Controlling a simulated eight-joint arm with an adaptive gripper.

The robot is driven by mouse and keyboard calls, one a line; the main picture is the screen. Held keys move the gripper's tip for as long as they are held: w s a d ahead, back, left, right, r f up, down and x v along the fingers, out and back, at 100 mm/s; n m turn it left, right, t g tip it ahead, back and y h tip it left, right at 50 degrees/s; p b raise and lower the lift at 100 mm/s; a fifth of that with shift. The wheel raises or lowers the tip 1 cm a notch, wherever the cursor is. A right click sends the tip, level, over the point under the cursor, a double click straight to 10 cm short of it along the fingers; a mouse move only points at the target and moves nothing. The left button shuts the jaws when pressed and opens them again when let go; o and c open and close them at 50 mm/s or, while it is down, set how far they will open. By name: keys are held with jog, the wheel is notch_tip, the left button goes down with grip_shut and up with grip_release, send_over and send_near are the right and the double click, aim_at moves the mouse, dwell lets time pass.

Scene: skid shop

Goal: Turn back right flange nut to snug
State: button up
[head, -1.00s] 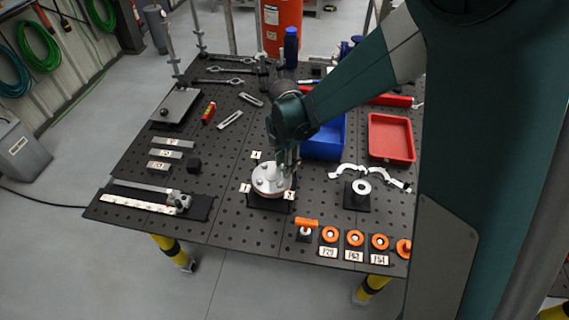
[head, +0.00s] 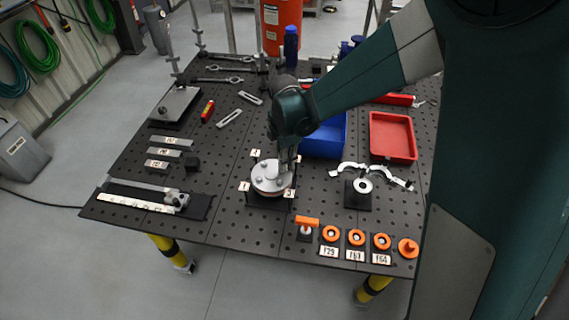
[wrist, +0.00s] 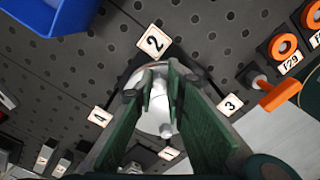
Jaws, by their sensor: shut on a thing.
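My gripper (head: 287,167) points down at the flange's back right edge.
A blue bin (head: 326,137) stands close behind the gripper, with a red tray (head: 391,137) to its right. An orange-handled tool (head: 307,221) and several orange rings are at the front right.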

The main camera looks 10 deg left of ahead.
jog(key=o, duration=0.9)
jog(key=shift+r, duration=0.15)
jog(key=shift+r, duration=5.9)
